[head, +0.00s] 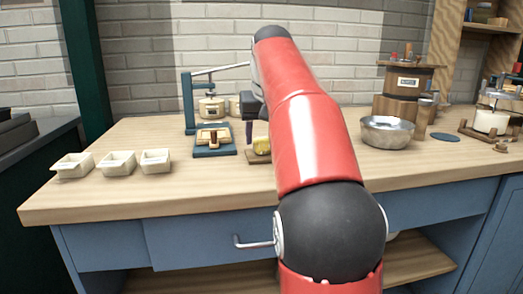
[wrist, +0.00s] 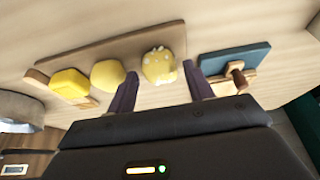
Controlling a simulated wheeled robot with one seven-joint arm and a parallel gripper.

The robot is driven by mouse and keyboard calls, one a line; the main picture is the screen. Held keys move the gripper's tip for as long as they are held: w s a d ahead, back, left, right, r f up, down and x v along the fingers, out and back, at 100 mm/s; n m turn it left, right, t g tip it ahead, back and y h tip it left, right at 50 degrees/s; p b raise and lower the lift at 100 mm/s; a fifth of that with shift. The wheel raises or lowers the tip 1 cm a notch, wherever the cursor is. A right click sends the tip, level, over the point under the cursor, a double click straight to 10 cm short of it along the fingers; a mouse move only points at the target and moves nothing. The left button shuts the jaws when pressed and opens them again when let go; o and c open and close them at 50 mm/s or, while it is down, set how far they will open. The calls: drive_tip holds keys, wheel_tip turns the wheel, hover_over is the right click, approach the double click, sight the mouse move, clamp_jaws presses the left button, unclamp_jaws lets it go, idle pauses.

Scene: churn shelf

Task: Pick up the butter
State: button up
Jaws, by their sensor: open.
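Several yellow pieces lie in a row on a wooden board (wrist: 150,37) in the wrist view. The left one is a blocky yellow piece (wrist: 69,83), the middle one a smooth rounded yellow piece (wrist: 107,74). The right one is a lumpy yellow piece with pale spots (wrist: 160,66). I cannot tell which of them is called the butter. My gripper (wrist: 163,72) is open and empty, with the lumpy piece between its fingertips in the picture; contact is not clear. In the head view one yellow piece (head: 262,146) shows beside my arm, which hides the others.
A teal lever stand (head: 188,103) rises left of my gripper, with a teal base and wooden piece (head: 214,139) close by. Pale trays (head: 72,164) stand at the left. A metal bowl (head: 388,132) and wooden churn (head: 402,95) stand at the right. The counter's front is clear.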

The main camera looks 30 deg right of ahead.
drive_tip(key=shift+x, duration=1.15)
drive_tip(key=c, duration=0.7)
